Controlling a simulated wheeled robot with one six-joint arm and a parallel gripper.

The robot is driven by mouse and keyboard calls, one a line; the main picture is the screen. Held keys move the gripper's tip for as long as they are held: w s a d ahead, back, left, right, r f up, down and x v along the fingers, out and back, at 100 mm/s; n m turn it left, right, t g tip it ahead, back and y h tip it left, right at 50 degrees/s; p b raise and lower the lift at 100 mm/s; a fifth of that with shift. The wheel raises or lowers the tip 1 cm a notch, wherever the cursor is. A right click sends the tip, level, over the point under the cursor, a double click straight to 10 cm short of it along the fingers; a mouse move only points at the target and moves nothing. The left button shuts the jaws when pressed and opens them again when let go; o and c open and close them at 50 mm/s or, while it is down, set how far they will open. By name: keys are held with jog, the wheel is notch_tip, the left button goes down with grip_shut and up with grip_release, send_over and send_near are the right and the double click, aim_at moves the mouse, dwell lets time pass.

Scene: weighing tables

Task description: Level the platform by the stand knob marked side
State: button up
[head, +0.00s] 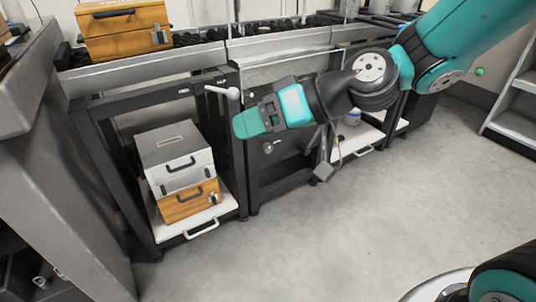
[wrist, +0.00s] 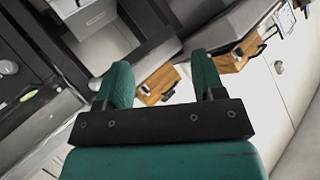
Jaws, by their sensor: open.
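A dark stand (head: 245,165) holds a white lower platform (head: 170,236) with a grey-white box (head: 178,150) and an orange box (head: 188,203) stacked on it. A white knob with a short shaft (head: 231,93) sticks out from the stand's top rail. Another small pale round knob (head: 268,148) is lower on the neighbouring stand. Small labels on the rail are too small to read, so I cannot tell which knob is marked side. My gripper (head: 245,123) is open, close below and right of the white knob, apart from it. In the wrist view its two teal fingers (wrist: 160,68) hold nothing.
A large orange box (head: 125,32) stands on the bench top at the upper left. A grey cabinet side (head: 50,170) stands at the left. A second white platform (head: 355,145) lies under the bench behind my arm. The floor (head: 350,220) in front is clear.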

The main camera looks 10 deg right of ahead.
jog(key=w+d+f+m+t+h+b, duration=0.3)
jog(key=w+d+f+m+t+b, duration=0.4)
jog(key=f, duration=0.5)
jog(key=w+d+f+m+t+h+b, duration=0.3)
jog(key=w+d+f+m+t+b, duration=0.15)
jog(key=w+d+f+b, duration=0.55)
jog(key=p+x, duration=1.6)
jog(key=x, duration=0.1)
jog(key=shift+w+a+t+p, duration=0.15)
jog(key=shift+a+t+p, duration=0.2)
jog(key=shift+t+p, duration=0.1)
jog(key=shift+n, duration=0.25)
jog(key=c, duration=0.9)
